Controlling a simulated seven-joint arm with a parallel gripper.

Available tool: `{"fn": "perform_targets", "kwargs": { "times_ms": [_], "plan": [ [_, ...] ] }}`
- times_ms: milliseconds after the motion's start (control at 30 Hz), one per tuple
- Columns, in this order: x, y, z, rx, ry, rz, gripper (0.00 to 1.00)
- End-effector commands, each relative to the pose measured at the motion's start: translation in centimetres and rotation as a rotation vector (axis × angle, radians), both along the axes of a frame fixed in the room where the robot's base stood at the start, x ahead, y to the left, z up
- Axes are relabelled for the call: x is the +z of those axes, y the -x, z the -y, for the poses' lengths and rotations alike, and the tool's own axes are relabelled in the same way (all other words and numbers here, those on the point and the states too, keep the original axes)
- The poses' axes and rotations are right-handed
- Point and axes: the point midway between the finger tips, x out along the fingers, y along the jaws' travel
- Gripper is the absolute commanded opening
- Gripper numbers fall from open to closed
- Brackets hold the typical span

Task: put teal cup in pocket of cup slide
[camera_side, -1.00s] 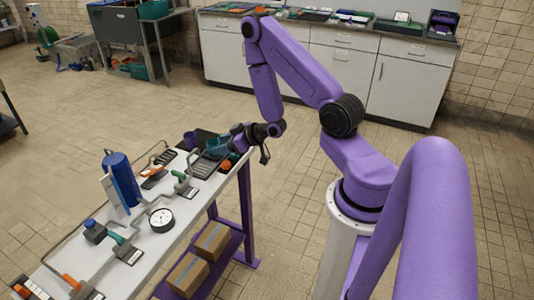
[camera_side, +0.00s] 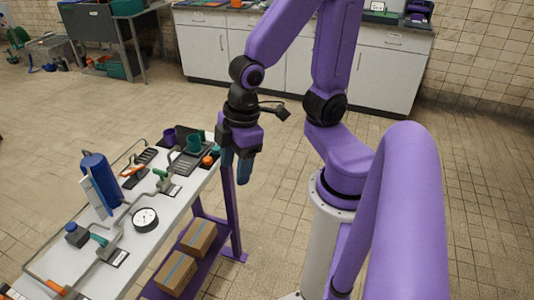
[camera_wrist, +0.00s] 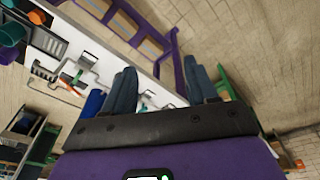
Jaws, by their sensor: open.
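The teal cup (camera_side: 194,144) stands at the far end of the white bench, by the dark cup slide (camera_side: 184,161). I cannot tell from here whether the cup is in the slide's pocket. In the wrist view a teal cup (camera_wrist: 11,33) shows at the left edge, beside the dark slotted slide (camera_wrist: 48,42). My gripper (camera_side: 236,171) hangs with its fingers down, just right of the bench's far end and apart from the cup. It is open and empty; both fingers (camera_wrist: 160,72) show spread in the wrist view.
A purple cup (camera_side: 169,136) and an orange item (camera_side: 207,161) stand near the teal cup. A blue cylinder (camera_side: 99,180), a gauge (camera_side: 145,219) and pipes with valves fill the nearer bench. Boxes (camera_side: 198,238) lie on the lower shelf.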

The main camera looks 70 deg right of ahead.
Motion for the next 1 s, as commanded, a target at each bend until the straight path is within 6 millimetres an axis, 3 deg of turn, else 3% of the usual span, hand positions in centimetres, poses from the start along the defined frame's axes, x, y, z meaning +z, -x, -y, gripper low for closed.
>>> {"fn": "perform_targets", "kwargs": {
  "times_ms": [100,300,1000],
  "plan": [
    [1.7,3.6,0.7,0.073,0.044,-0.052,0.58],
    [2.8,6.2,1.8,0.122,0.091,-0.098,0.58],
    [2.8,6.3,1.9,0.123,0.096,-0.101,0.58]
  ]
}}
